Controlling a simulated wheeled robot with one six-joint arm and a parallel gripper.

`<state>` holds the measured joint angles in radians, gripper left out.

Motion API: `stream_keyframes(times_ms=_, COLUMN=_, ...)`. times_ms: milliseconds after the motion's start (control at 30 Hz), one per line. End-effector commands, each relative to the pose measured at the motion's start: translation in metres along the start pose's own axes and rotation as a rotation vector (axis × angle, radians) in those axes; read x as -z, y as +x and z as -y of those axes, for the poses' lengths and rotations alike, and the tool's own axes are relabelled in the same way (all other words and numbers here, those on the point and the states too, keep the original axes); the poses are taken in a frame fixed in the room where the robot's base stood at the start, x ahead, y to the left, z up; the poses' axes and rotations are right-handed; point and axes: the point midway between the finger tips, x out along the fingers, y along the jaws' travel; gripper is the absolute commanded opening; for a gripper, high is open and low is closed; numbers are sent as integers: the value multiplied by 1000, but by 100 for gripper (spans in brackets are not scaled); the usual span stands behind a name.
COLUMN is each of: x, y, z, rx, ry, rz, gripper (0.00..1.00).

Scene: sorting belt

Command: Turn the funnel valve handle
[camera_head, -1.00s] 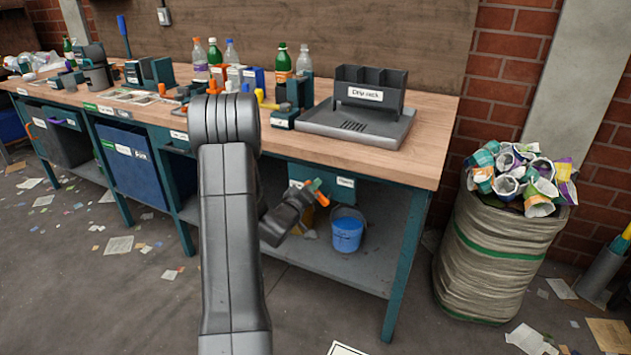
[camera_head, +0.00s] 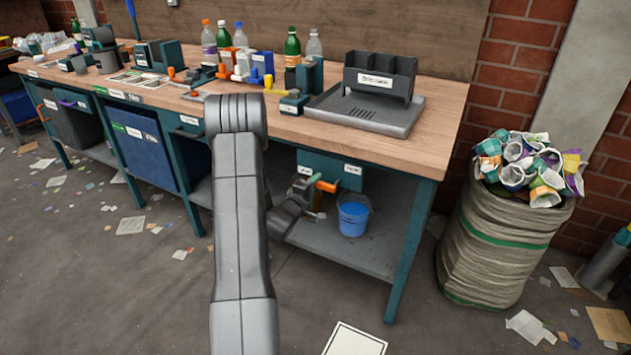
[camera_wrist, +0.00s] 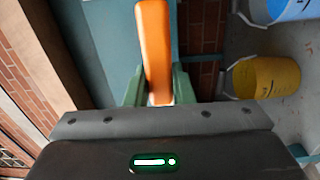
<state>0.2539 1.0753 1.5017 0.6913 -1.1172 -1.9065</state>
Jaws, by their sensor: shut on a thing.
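An orange handle (camera_head: 326,186) sticks out below the labelled teal box (camera_head: 345,172) under the workbench. In the wrist view the orange handle (camera_wrist: 155,45) runs lengthwise between the two green fingers. My gripper (camera_wrist: 157,88) is shut on its near end. In the head view my gripper (camera_head: 304,188) is at the handle's left, in front of the lower shelf.
A blue bucket (camera_head: 354,216) stands on the lower shelf just below and right of the handle. A yellow bucket (camera_wrist: 264,77) shows in the wrist view. The table leg (camera_head: 409,258) stands to the right, with a full sack (camera_head: 505,235) beyond it.

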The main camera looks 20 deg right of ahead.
Motion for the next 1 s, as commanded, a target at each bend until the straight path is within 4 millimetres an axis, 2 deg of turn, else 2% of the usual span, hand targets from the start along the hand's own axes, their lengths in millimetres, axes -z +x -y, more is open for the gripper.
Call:
stream_keyframes(times_ms=567, x=0, y=-1, z=3, rx=3, ry=-31, rz=-1, gripper=0)
stream_keyframes(times_ms=600, x=0, y=-1, z=3, rx=3, ry=-31, rz=-1, gripper=29)
stream_keyframes(times_ms=667, x=0, y=0, z=3, rx=3, ry=-30, rz=-1, gripper=41)
stream_keyframes(times_ms=700, x=0, y=0, z=3, rx=3, ry=-30, rz=0, gripper=44)
stream_keyframes(times_ms=1000, x=0, y=-2, z=2, rx=1, ry=-28, rz=-1, gripper=44)
